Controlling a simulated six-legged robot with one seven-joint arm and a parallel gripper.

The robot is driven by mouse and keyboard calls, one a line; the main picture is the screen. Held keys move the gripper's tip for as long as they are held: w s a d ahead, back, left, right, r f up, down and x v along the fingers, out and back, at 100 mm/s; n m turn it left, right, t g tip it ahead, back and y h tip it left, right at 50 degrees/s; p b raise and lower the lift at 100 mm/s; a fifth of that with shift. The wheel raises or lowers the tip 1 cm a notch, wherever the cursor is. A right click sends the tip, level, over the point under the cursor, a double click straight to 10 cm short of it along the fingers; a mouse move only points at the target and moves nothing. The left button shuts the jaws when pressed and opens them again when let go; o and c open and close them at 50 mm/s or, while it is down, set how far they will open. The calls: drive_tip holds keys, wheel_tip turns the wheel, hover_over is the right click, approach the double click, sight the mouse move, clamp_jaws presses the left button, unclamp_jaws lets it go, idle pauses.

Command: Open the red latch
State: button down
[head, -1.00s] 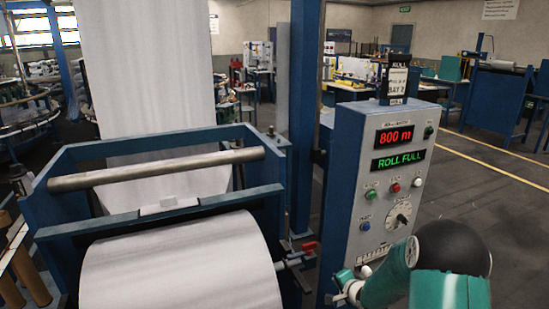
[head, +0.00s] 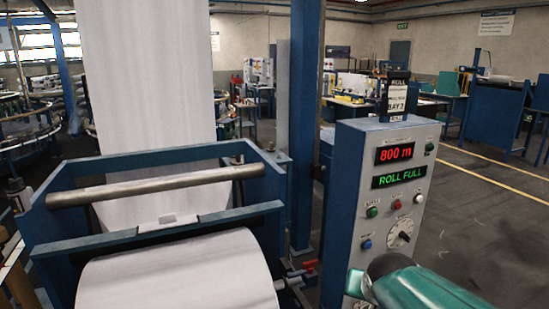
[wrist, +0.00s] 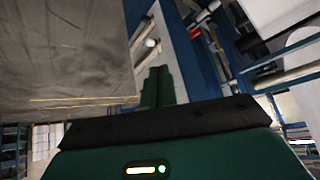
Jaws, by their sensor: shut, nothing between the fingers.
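The red latch (head: 310,264) is a small red handle at the right end of the fabric roll (head: 180,275), on a metal fitting beside the blue frame. In the head view my green arm reaches in from the bottom right. A pale green part of my gripper (head: 355,283) shows in front of the control box, to the right of the latch and apart from it. In the wrist view the dark green fingers of my gripper (wrist: 158,72) are together with nothing between them.
The control box (head: 347,180) stands right of the latch, with a "ROLL FULL" display and several buttons. A blue post (head: 303,120) rises behind the latch. A steel bar (head: 150,187) crosses above the roll. Open floor (head: 480,210) lies to the right.

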drive_tip(key=c, duration=2)
unclamp_jaws()
drive_tip(key=s+a+r+n, duration=0.1)
drive_tip(key=s, duration=0.4)
drive_tip(key=s+a+r+n+g+y, duration=0.1)
drive_tip(key=s, duration=0.4)
drive_tip(key=s+a+n, duration=0.2)
drive_tip(key=s, duration=0.3)
drive_tip(key=shift+s+r+g+y, duration=0.1)
drive_tip(key=shift+r+g+y, duration=0.3)
drive_tip(key=o, duration=0.6)
drive_tip(key=shift+s+a, duration=0.1)
drive_tip(key=shift+s, duration=0.1)
drive_tip(key=shift+o, duration=0.2)
drive_tip(key=shift+d, duration=0.25)
